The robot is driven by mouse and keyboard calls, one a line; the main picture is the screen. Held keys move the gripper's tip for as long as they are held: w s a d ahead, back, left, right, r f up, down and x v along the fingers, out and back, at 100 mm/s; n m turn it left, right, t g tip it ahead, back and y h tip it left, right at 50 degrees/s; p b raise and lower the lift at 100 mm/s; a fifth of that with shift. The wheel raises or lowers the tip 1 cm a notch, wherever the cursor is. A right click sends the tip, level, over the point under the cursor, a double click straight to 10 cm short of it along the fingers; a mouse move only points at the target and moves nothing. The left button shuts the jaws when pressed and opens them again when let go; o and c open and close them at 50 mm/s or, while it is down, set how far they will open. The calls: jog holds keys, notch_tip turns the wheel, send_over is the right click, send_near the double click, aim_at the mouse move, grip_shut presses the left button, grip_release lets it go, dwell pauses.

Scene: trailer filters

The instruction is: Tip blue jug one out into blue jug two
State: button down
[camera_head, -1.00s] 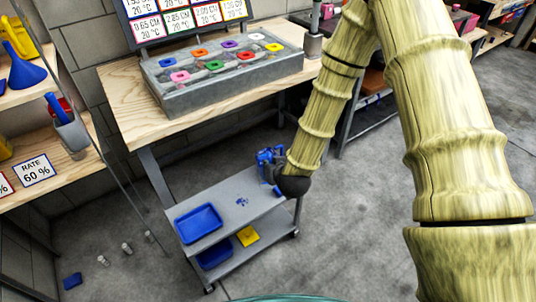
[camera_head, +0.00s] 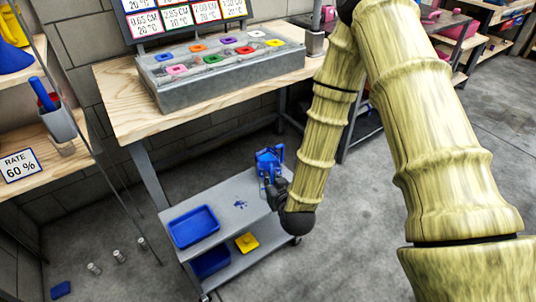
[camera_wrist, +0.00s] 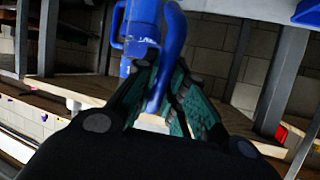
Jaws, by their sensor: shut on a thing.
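My gripper (camera_head: 274,184) is shut on a blue jug (camera_head: 268,160) at the far right end of the grey cart. In the wrist view, a curved blue handle (camera_wrist: 172,48) runs down between the fingers (camera_wrist: 165,75). A blue jug body (camera_wrist: 140,32) with a handle at its left stands just beyond. I cannot tell whether these blue parts belong to one jug or two overlapping ones, nor which jug is one or two. The jug's mouth and contents are hidden.
The grey cart (camera_head: 224,222) carries a blue tray (camera_head: 194,227) and small blue marks (camera_head: 240,204). Its lower shelf holds a blue bin (camera_head: 211,262) and a yellow item (camera_head: 246,242). A wooden workbench (camera_head: 135,118) stands behind; a shelf (camera_head: 55,150) is at left.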

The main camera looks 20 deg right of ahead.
jog(key=shift+s+f+t+b, duration=0.35)
jog(key=shift+t+b, duration=0.05)
jog(key=shift+b, duration=0.25)
jog(key=f+t+b, duration=0.1)
jog(key=b, duration=0.2)
jog(key=s+f+t+b, duration=0.1)
jog(key=b, duration=0.2)
jog(key=s+f+t+b, duration=0.1)
jog(key=f+b, duration=0.1)
jog(key=b, duration=0.1)
jog(key=shift+s+a+n, duration=0.1)
jog(key=shift+a+n, duration=0.1)
jog(key=shift+n, duration=0.2)
jog(key=shift+s+t+b, duration=0.1)
jog(key=shift+t+b, duration=0.3)
jog(key=shift+b, duration=0.1)
jog(key=shift+r+p, duration=1.85)
jog(key=shift+r, duration=0.65)
